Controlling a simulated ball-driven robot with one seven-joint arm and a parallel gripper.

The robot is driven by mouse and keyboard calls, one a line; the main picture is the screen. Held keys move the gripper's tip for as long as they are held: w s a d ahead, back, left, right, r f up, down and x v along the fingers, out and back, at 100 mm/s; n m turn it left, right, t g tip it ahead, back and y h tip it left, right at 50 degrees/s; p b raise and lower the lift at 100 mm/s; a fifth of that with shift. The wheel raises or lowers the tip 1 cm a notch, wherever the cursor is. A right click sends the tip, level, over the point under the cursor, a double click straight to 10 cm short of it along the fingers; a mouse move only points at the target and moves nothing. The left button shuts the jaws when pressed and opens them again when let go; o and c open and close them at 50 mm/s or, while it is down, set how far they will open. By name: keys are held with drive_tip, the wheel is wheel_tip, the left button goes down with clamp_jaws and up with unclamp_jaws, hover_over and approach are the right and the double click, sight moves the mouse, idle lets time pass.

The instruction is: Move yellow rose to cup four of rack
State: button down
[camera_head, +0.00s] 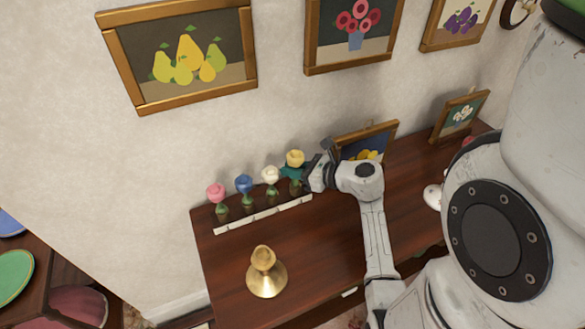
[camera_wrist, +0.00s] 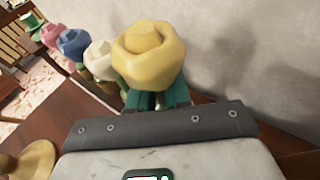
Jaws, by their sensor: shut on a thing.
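The yellow rose (camera_head: 295,158) is upright at the right end of the rack (camera_head: 262,215), above its rightmost cup place. My gripper (camera_head: 297,172) is shut on the rose just under its bloom, reaching in from the right. In the wrist view the yellow bloom (camera_wrist: 148,52) stands above my teal fingers (camera_wrist: 158,98). A pink rose (camera_head: 216,192), a blue rose (camera_head: 243,184) and a white rose (camera_head: 270,175) stand in the other cups to its left. Whether the yellow stem is seated in its cup is hard to tell, as my fingers cover it.
A brass candlestick (camera_head: 266,272) stands on the wooden table (camera_head: 325,255) in front of the rack. A framed picture (camera_head: 365,142) leans at the wall behind my wrist, with another (camera_head: 460,115) farther right. The wall is close behind the rack.

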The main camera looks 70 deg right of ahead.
drive_tip(key=shift+f+b, duration=1.25)
drive_tip(key=shift+f, duration=0.35)
drive_tip(key=c, duration=1)
unclamp_jaws()
drive_tip(key=shift+r, duration=0.1)
drive_tip(key=b+v, duration=0.1)
drive_tip(key=v, duration=0.9)
drive_tip(key=shift+s, duration=0.4)
drive_tip(key=shift+a, duration=0.1)
